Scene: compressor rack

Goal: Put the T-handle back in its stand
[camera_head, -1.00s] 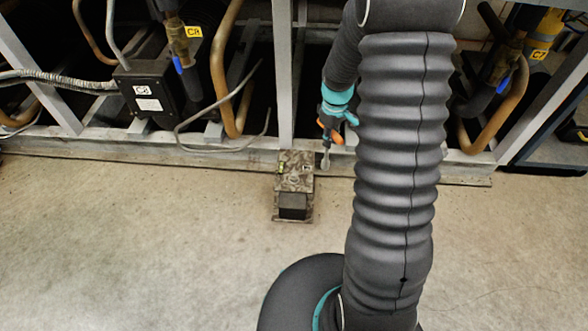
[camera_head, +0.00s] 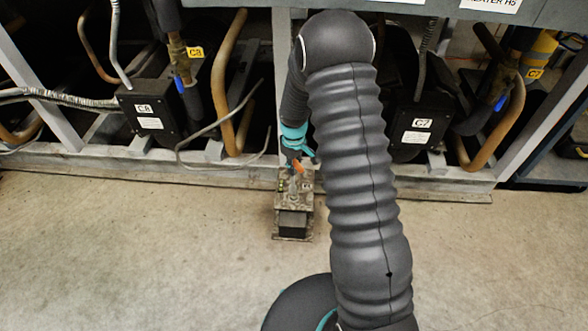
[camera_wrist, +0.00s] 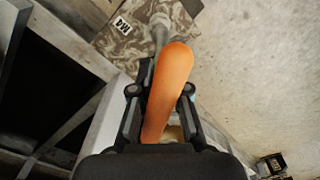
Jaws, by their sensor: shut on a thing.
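The T-handle (camera_wrist: 168,88) has an orange grip, and my gripper (camera_wrist: 161,92) is shut on it in the wrist view. Its grey shaft (camera_wrist: 160,32) runs away from the jaws toward the stand's top. In the head view the orange grip (camera_head: 298,167) shows just below my gripper (camera_head: 297,158), over the stand (camera_head: 293,222). The stand is a small camouflage-patterned block with a dark front, on the floor by the rack. The wrist view shows its patterned top (camera_wrist: 128,48) with a white label. I cannot tell whether the shaft's tip is inside the stand or above it.
The compressor rack's lower rail (camera_head: 120,160) runs behind the stand. Black boxes (camera_head: 150,115), copper pipes (camera_head: 232,75) and a thin grey tube (camera_head: 225,163) are close by. The concrete floor (camera_head: 130,250) in front is clear.

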